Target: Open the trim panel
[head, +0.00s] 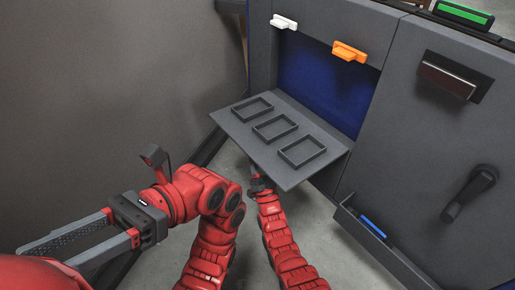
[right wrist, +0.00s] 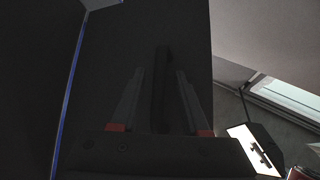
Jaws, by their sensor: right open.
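The dark grey trim panel (head: 240,126) juts out from the door below a blue-backed opening (head: 322,85). It lies folded down, roughly flat, with three shallow rectangular frames on its upper face. My right arm reaches up under the panel's near edge, and its fingers are hidden there in the head view. In the right wrist view my right gripper (right wrist: 160,100) is open, its two fingers apart against a dark surface. A dark bar shows between them; whether they touch it I cannot tell. My left gripper (head: 82,243) is open and empty at the lower left, away from the panel.
The door (head: 420,130) carries a white clip (head: 284,22) and an orange clip (head: 349,51) above the opening. A handle (head: 447,76), a crank (head: 468,193) and a low pocket with a blue item (head: 374,227) are at right. A grey wall (head: 100,90) fills the left.

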